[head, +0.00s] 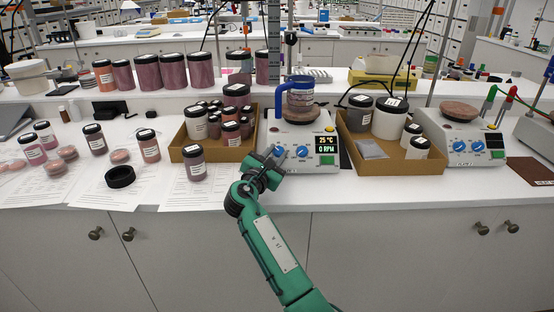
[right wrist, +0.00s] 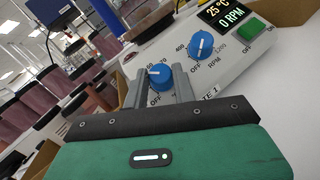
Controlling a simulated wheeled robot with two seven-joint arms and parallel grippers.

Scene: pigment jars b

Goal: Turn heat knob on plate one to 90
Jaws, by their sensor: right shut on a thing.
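Plate one (head: 311,127) is a white hot plate on the bench, with a blue-handled jar (head: 299,97) on top. Its display (head: 326,145) reads 25 °C and 0 RPM. The blue heat knob (right wrist: 160,77) is the left of two; its pale pointer line faces left in the right wrist view. The RPM knob (right wrist: 200,45) is beside it, and also shows in the head view (head: 302,151). My right gripper (head: 272,160) is at the plate's front left. In the right wrist view its two fingers (right wrist: 159,88) are shut on the heat knob, one on each side. My left gripper is not visible.
A cardboard tray of jars (head: 205,153) stands close to the left of plate one, another tray (head: 400,160) to its right. Plate two (head: 463,140) is at the far right. A labelled jar (head: 195,165) stands on paper left of my right gripper.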

